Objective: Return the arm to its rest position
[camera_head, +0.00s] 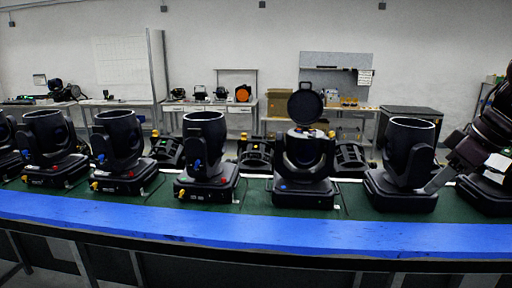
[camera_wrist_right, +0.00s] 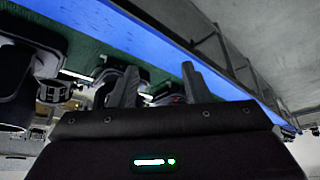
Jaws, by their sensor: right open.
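My right arm comes in from the right edge in the head view. Its gripper (camera_head: 438,180) is beside the rightmost full par can (camera_head: 408,150), with a light-coloured finger pointing down and left near that can's base. I cannot tell whether it touches. In the right wrist view the two fingers of the gripper (camera_wrist_right: 160,84) stand apart with nothing held between them. Another par can (camera_head: 303,160) has a round black lid-like part (camera_head: 305,104) raised above its top. More par cans (camera_head: 204,150) stand upright in a row to the left. My left gripper is not in view.
The par cans stand on a green table surface (camera_head: 258,210) with a blue front edge (camera_head: 250,232). Smaller black fixtures (camera_head: 255,152) lie behind the row. Workbenches (camera_head: 210,107) with boxes (camera_head: 281,103) line the back wall. The space above the cans is mostly free.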

